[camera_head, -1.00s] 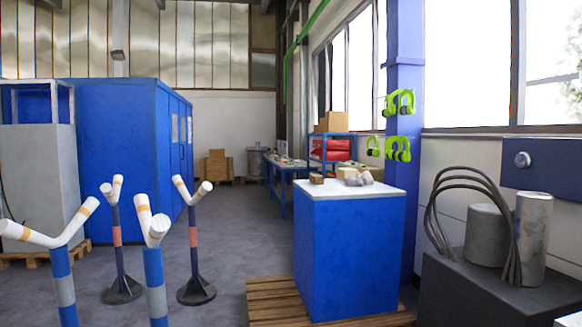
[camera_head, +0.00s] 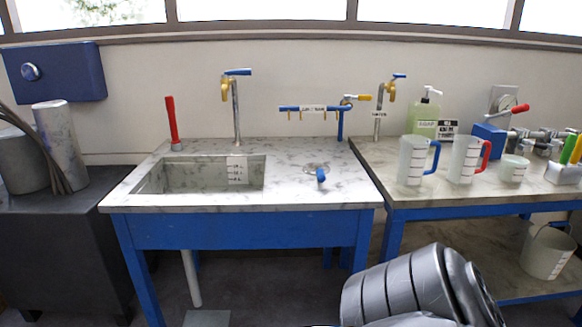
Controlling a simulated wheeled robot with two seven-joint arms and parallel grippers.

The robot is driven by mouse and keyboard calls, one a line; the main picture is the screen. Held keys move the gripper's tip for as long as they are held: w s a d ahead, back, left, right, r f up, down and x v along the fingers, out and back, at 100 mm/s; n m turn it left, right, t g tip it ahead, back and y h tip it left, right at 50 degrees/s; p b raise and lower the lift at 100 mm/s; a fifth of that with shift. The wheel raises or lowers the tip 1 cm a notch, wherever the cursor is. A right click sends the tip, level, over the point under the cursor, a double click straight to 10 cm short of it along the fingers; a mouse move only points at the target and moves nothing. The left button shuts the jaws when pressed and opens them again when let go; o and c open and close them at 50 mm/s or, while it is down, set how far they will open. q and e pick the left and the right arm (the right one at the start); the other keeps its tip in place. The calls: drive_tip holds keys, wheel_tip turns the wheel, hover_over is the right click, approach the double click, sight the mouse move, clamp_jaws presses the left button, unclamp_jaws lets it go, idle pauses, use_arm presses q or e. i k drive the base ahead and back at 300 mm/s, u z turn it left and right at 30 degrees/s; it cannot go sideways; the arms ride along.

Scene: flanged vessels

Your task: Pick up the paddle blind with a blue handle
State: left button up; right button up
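A small blue handle (camera_head: 321,175) lies on the grey marbled top of the sink bench (camera_head: 345,190), right of the sink basin. It joins a flat round metal piece (camera_head: 314,167) lying just behind it. This looks like the paddle blind with a blue handle, but it is small and its outline blends with the bench top. Neither of my grippers shows in the head view. A grey banded arm link, which looks like mine, rises at the lower right without fingers in view.
A red upright handle (camera_head: 171,118) and a tap (camera_head: 237,110) stand behind the basin (camera_head: 210,178). Measuring jugs (camera_head: 412,160) and a soap bottle (camera_head: 424,117) stand on the right bench. A dark cabinet (camera_head: 60,240) is at the left. The bench top around the blue handle is clear.

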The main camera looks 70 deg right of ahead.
sight(319, 170)
drive_tip(key=z, duration=2.45)
